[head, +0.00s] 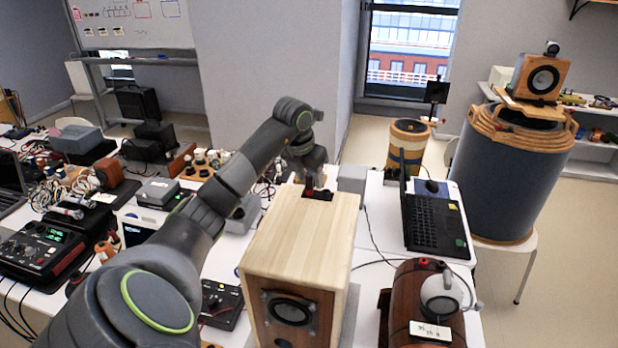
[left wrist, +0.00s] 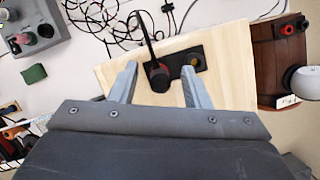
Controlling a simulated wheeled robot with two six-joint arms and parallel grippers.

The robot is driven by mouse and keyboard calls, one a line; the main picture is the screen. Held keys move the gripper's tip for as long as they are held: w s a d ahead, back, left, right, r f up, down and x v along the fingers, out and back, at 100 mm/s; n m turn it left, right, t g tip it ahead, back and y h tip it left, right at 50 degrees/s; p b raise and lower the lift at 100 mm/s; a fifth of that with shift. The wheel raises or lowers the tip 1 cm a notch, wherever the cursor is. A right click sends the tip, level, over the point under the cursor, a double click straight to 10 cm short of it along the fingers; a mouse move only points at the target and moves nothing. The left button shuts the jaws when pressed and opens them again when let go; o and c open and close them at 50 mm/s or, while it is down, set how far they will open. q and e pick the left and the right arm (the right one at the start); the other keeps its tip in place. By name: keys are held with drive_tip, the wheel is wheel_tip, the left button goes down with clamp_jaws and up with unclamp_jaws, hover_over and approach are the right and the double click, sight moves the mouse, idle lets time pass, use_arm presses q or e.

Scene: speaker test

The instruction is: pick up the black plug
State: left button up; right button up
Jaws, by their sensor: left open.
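The wooden speaker box (head: 300,236) stands on the white table, with a black terminal plate (left wrist: 187,56) on its pale top face. A black plug (left wrist: 157,74) with a cable stands at one end of the plate, and a reddish part shows at its rim. Beside it on the plate is an uncovered yellowish terminal (left wrist: 192,61). My left gripper (head: 311,184) is over the plate in the head view. In the left wrist view its two fingers are apart, one on each side of the plug, with gaps visible. My right gripper is in neither view.
A brown wooden barrel-like speaker (head: 402,300) stands right of the box, with a white round device (head: 440,291) on it. An open laptop (head: 430,222) lies behind. Loose black cables (left wrist: 105,18) lie near the box. Electronics and cables crowd the left.

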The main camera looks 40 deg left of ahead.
sight(309, 175)
use_arm(q)
clamp_jaws()
idle(0.3)
drive_tip(key=shift+r+b, duration=0.4)
drive_tip(key=shift+r, duration=0.05)
wheel_tip(309, 175, up, 6)
drive_tip(key=b, duration=0.2)
drive_tip(key=shift+r+b, duration=0.15)
drive_tip(key=shift+b, duration=0.2)
drive_tip(key=shift+r+p, duration=0.7)
drive_tip(key=shift+r, duration=0.15)
drive_tip(key=shift+r+p, duration=0.6)
drive_tip(key=shift+p, duration=0.05)
